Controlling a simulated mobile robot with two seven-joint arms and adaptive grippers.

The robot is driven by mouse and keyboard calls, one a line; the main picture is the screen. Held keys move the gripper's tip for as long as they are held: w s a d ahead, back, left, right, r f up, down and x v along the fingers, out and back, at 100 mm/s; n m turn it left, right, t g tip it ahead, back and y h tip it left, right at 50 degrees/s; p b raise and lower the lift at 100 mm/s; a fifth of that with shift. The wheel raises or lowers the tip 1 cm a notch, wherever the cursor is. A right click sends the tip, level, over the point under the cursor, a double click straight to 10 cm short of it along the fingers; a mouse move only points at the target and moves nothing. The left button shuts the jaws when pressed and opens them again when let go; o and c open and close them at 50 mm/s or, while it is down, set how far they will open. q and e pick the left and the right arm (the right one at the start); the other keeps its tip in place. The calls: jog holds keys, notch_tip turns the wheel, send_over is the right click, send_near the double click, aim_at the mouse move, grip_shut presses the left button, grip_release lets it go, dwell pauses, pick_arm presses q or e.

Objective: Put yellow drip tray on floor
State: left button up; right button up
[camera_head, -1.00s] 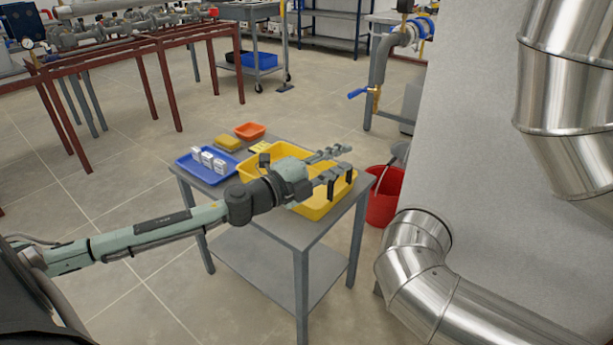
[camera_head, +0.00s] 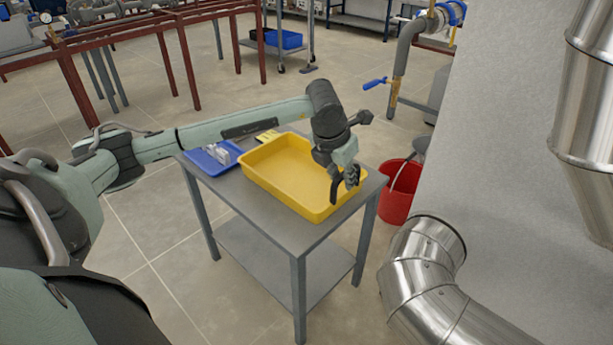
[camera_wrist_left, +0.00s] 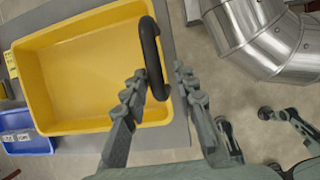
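The yellow drip tray (camera_head: 275,175) lies on a grey table (camera_head: 255,205) in the head view and looks empty. It also fills the left of the left wrist view (camera_wrist_left: 85,75). A black curved handle-like bar (camera_wrist_left: 152,55) stands at the tray's right rim there. My left gripper (camera_head: 345,180) is above the tray's right end, pointing down. In the left wrist view its two fingers (camera_wrist_left: 160,80) are apart, with the bar beyond and between their tips. Whether they touch it I cannot tell.
A blue tray (camera_head: 212,160) with white boxes lies left of the yellow tray. A red bucket (camera_head: 398,192) stands on the floor right of the table. A silver pipe (camera_head: 430,255) and a grey wall bound the right side. Floor left of the table is clear.

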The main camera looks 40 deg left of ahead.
aim_at(344, 192)
pick_arm(q)
jog(key=x, duration=0.2)
jog(key=shift+w+f, duration=0.15)
jog(key=shift+f, duration=0.6)
jog(key=p+x, duration=0.1)
jog(key=x, duration=0.2)
jog(key=shift+a+f, duration=0.15)
jog(key=shift+f, duration=0.15)
jog(key=shift+w+f, duration=0.2)
jog(key=shift+f, duration=0.2)
pick_arm(e)
notch_tip(344, 192, down, 2)
jog(key=shift+f, duration=0.1)
jog(key=shift+a, duration=0.1)
pick_arm(q)
grip_shut()
jog(key=shift+r, duration=0.1)
